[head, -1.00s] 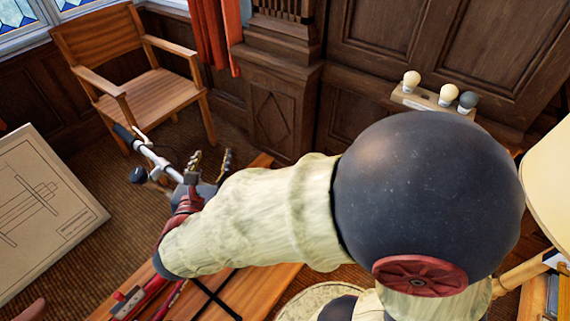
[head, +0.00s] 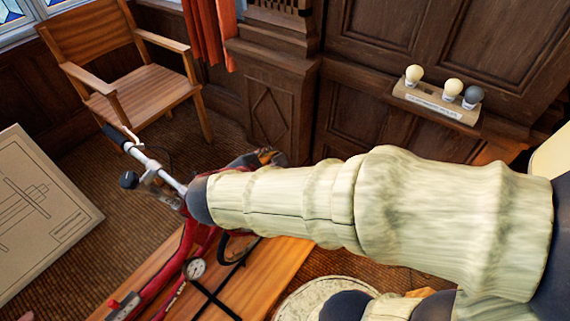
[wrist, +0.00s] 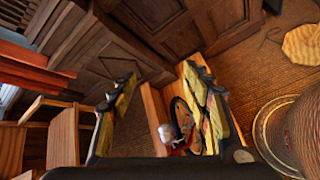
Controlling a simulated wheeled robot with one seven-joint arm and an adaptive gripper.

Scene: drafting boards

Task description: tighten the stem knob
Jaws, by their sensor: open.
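A red bicycle-like frame (head: 182,250) stands by a wooden bench, with a pale handlebar tube (head: 146,157) ending in a black grip. A round black knob (head: 129,179) sits at the tube's left side; I cannot tell for sure that it is the stem knob. My gripper (head: 266,157) is to the right of the knob, apart from it, partly hidden behind my arm. In the wrist view my gripper (wrist: 160,76) is open with nothing between its fingertips. A small white rounded part (wrist: 166,132) and red parts show low between the fingers.
A wooden armchair (head: 150,92) stands at the back left, a drawing board (head: 45,215) at the left. A rack with bulbs (head: 437,103) is by the panelled wall. Carpet lies between.

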